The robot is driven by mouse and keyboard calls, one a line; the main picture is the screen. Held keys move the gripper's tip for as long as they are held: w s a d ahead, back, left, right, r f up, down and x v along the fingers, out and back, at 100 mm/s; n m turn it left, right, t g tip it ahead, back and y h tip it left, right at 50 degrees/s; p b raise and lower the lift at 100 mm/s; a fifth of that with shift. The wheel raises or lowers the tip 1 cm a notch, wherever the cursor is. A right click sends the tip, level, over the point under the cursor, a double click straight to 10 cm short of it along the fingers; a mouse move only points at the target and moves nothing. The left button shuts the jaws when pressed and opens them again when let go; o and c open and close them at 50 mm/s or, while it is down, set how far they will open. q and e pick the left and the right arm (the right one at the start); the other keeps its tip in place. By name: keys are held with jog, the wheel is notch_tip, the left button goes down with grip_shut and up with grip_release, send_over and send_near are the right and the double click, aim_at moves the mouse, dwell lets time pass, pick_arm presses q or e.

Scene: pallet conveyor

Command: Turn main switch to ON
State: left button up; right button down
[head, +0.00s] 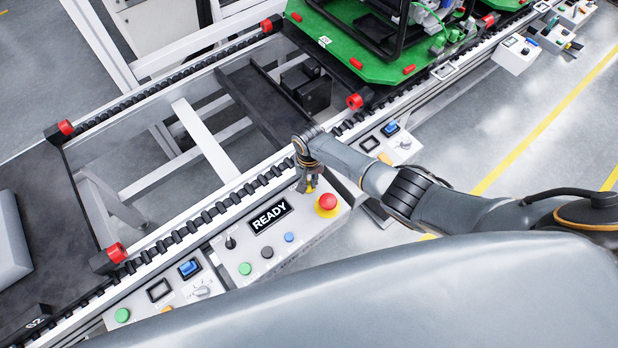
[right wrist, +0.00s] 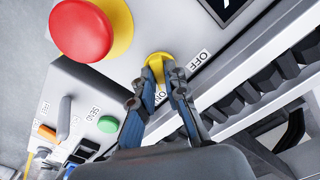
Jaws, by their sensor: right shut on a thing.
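The main switch is yellow and shows between my right fingertips in the right wrist view (right wrist: 158,62); in the head view only a bit of yellow shows below the fingers. The "OFF" label (right wrist: 200,60) is beside it, and the "ON" label (right wrist: 161,95) shows between the fingers. My right gripper (head: 308,188) is over the upper part of the grey control panel (head: 320,232) and shut on the switch; it also shows in the right wrist view (right wrist: 164,72). The fingers hide part of the knob, so I cannot tell which way it points. My left gripper is out of view.
A red emergency button (head: 327,202) on a yellow base sits close beside the gripper. The "READY" display (head: 269,217), a black knob (head: 230,243) and several push buttons share the panel. The roller conveyor (head: 215,212) runs behind; a green pallet (head: 345,60) sits farther back.

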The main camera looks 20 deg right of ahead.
aim_at(309, 183)
jog(key=shift+w+r+m+p, duration=0.1)
jog(key=shift+m+p, duration=0.2)
jog(key=shift+m, duration=0.8)
jog(key=c, duration=1.4)
grip_release()
jog(key=shift+o, duration=0.2)
notch_tip(309, 183, up, 12)
